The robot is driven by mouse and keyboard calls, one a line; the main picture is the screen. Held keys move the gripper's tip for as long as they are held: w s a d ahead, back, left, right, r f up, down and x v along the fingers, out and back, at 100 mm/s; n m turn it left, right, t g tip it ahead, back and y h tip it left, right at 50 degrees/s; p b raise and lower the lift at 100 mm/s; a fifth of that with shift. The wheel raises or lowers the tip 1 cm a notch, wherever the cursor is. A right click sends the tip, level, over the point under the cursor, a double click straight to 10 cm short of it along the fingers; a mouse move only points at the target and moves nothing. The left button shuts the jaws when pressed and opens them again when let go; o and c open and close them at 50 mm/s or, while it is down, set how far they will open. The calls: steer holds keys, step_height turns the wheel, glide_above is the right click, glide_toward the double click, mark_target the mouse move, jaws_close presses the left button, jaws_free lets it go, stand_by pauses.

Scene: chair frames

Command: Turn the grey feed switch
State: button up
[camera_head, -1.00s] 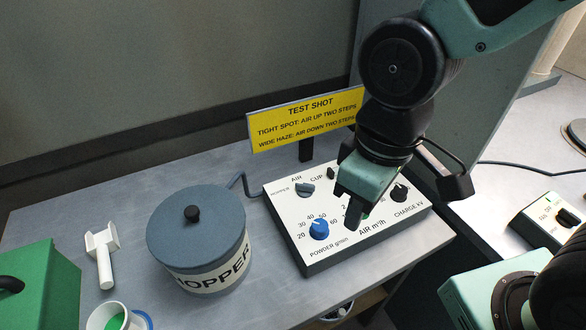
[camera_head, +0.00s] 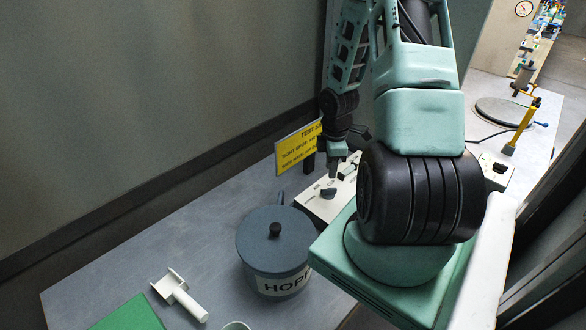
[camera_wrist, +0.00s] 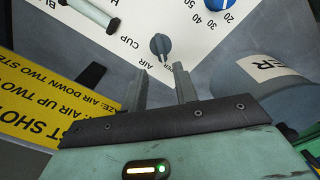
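The grey feed switch (camera_wrist: 160,47) is a round knob with a pointed bar, on the white control panel (camera_wrist: 190,15). The labels AIR and CUP and part of another label show around it in the wrist view. In the head view the switch (camera_head: 328,193) sits at the panel's near left part. My gripper (camera_wrist: 160,72) is open, its two fingers apart with nothing between them. The fingertips are close to the switch and in line with its two sides, seemingly short of it. In the head view my gripper (camera_head: 333,172) points down just above the switch.
A yellow TEST SHOT sign (camera_head: 297,148) stands behind the panel, close to my gripper. The lidded hopper (camera_head: 273,262) stands at the panel's left. A blue dial (camera_wrist: 218,5) is nearby. My arm hides much of the panel in the head view.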

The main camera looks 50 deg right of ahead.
mark_target(329, 188)
steer(key=shift+s+f+b, duration=0.1)
steer(key=shift+f+b, duration=0.25)
steer(key=shift+f, duration=0.25)
step_height(329, 188, down, 7)
steer(key=b, duration=0.6)
steer(key=shift+f+b, duration=0.2)
steer(key=shift+b, duration=0.15)
steer(key=shift+r, duration=0.1)
steer(key=c, duration=0.6)
steer(key=m, duration=0.6)
steer(key=shift+m, duration=0.3)
steer(key=m, duration=0.8)
steer(key=shift+r, duration=0.1)
steer(key=m, duration=0.4)
steer(key=shift+m, duration=0.3)
steer(key=o, duration=0.8)
